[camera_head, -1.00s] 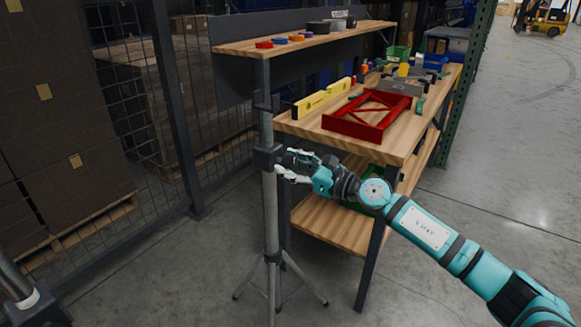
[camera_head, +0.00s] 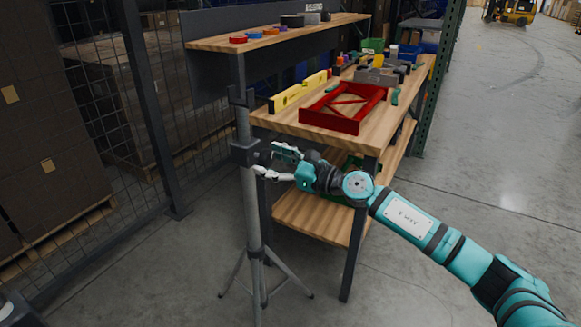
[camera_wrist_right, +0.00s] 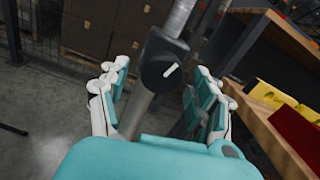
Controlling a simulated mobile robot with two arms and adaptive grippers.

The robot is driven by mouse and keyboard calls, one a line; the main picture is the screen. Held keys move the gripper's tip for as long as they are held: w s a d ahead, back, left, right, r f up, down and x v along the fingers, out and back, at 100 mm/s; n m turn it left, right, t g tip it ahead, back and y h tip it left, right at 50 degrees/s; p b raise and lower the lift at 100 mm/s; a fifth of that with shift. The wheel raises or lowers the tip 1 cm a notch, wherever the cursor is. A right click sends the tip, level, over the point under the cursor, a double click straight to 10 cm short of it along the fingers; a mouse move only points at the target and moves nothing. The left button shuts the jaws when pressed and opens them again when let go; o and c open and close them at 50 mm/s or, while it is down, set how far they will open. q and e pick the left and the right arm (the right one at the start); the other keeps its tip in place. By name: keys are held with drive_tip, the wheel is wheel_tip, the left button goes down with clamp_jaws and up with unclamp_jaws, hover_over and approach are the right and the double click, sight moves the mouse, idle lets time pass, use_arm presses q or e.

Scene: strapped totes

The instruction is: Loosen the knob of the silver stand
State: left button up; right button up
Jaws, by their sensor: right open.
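The silver stand (camera_head: 252,205) is an upright pole on splayed tripod legs, left of the workbench. A black collar (camera_head: 243,152) sits around the pole, level with my right gripper (camera_head: 266,160). In the right wrist view, the black knob (camera_wrist_right: 163,64) with a white mark faces the camera. My right gripper (camera_wrist_right: 160,80) is open there, one finger on each side of the knob, with visible gaps at both sides. In the head view the fingertips are close to the collar, and the knob is partly hidden by them. My left gripper is not in view.
A workbench (camera_head: 285,120) stands right behind the stand, with a red frame (camera_head: 343,108), a yellow level (camera_head: 298,91) and tools on it. An upper shelf (camera_head: 280,38) is above. A mesh fence (camera_head: 80,110) lies left.

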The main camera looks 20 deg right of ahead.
drive_tip(key=v, duration=1.1)
